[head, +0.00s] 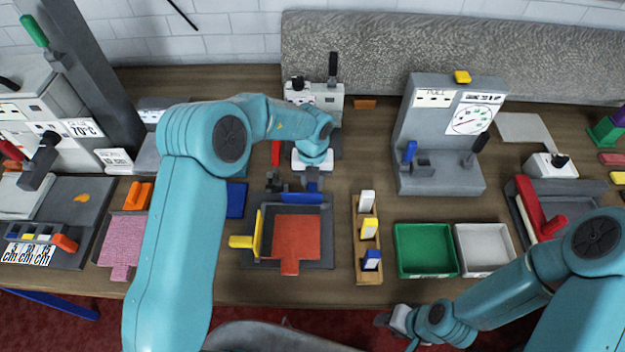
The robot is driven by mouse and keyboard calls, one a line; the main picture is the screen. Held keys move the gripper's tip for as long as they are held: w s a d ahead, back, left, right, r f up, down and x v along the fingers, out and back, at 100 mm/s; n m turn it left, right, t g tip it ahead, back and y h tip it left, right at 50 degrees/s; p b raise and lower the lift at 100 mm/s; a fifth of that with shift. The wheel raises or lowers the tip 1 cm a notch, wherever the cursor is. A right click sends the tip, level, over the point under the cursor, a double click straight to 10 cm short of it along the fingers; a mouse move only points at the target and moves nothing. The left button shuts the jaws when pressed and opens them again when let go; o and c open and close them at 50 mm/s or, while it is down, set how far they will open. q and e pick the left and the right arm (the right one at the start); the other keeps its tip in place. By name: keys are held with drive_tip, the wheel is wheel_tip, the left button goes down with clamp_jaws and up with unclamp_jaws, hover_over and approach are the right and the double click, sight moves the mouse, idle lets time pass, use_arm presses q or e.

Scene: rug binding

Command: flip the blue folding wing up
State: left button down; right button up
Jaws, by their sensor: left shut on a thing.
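The folding fixture (262,262) is a dark grey base in the middle of the bench with a red-orange cloth piece (296,240) lying on it. The blue folding wing (301,198) shows as a narrow blue strip at the fixture's back edge. My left gripper (293,183) reaches down at that back edge and is shut on the blue wing; the exact grip is partly hidden. The yellow wing (257,232) stands raised at the fixture's left side. My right gripper (392,320) is low at the front edge, away from the fixture; its fingers are too small to read.
A wooden rack (357,240) with white, yellow and blue blocks stands right of the fixture. Green (427,227) and white (484,241) trays lie beyond it. A blue plate (236,200) lies to the left. A grey gauge stand (440,150) rises behind.

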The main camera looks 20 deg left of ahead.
use_arm(q)
drive_tip(key=shift+s+f, duration=0.1)
drive_tip(key=c, duration=0.9)
unclamp_jaws()
drive_tip(key=r, duration=1.6)
drive_tip(key=shift+w+r, duration=0.2)
drive_tip(key=shift+s+f, duration=0.1)
drive_tip(key=shift+s, duration=0.05)
